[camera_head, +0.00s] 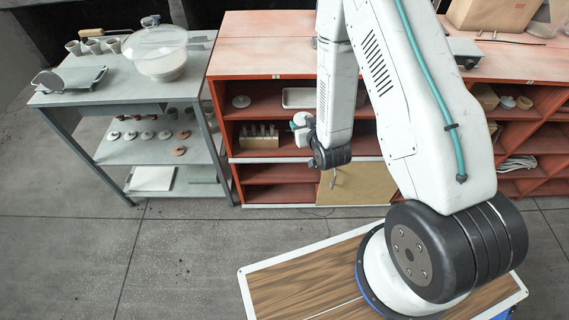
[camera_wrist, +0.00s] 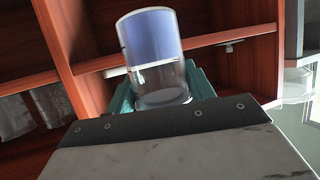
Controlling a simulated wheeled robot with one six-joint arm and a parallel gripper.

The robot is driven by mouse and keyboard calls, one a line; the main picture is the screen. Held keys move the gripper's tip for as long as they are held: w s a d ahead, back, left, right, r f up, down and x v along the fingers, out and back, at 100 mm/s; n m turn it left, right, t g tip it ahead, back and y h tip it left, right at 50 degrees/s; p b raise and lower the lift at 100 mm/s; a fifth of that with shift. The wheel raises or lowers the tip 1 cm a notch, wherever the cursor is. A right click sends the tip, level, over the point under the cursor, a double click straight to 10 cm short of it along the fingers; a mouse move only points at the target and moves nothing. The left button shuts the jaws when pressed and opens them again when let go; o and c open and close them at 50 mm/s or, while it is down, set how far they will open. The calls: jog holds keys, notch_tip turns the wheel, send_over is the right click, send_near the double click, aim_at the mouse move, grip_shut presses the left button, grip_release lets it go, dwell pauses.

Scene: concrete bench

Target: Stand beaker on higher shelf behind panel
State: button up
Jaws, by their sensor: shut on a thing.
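My gripper (camera_head: 304,128) is in front of the red shelf unit, at about the height of its middle shelf. In the wrist view its teal fingers (camera_wrist: 162,90) are shut on a clear glass beaker (camera_wrist: 150,42), which shows a bluish-violet inside. The beaker is in front of the red shelf boards, not visibly resting on any. In the head view it is too small and covered to make out clearly. A tan panel (camera_head: 365,187) with a small handle covers the lower right bay of the red shelf unit (camera_head: 268,72). What is behind the panel is hidden.
A wooden block with several vials (camera_head: 258,141) stands in the left middle bay. A white tray (camera_head: 298,97) lies on the board above. A grey bench (camera_head: 120,88) with a glass dome (camera_head: 158,45) stands left. My arm hides much of the right bays. Glassware (camera_wrist: 48,105) shows left in the wrist view.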

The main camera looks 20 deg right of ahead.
notch_tip(320, 180, down, 34)
jog(key=s+n+y, duration=0.2)
jog(key=s, duration=0.1)
jog(key=shift+n+y, duration=0.3)
jog(key=shift+y, duration=0.1)
jog(key=shift+a+r+x, duration=0.15)
jog(key=shift+a+x, duration=0.05)
jog(key=shift+x, duration=2.9)
jog(key=shift+a+r+x, duration=0.1)
jog(key=shift+a+x, duration=0.1)
jog(key=shift+x, duration=2.95)
jog(key=shift+a+r+x, duration=0.15)
jog(key=shift+a+x, duration=0.1)
jog(key=shift+x, duration=2.85)
jog(key=shift+f, duration=0.1)
jog(key=o, duration=1.5)
jog(key=shift+c, duration=0.2)
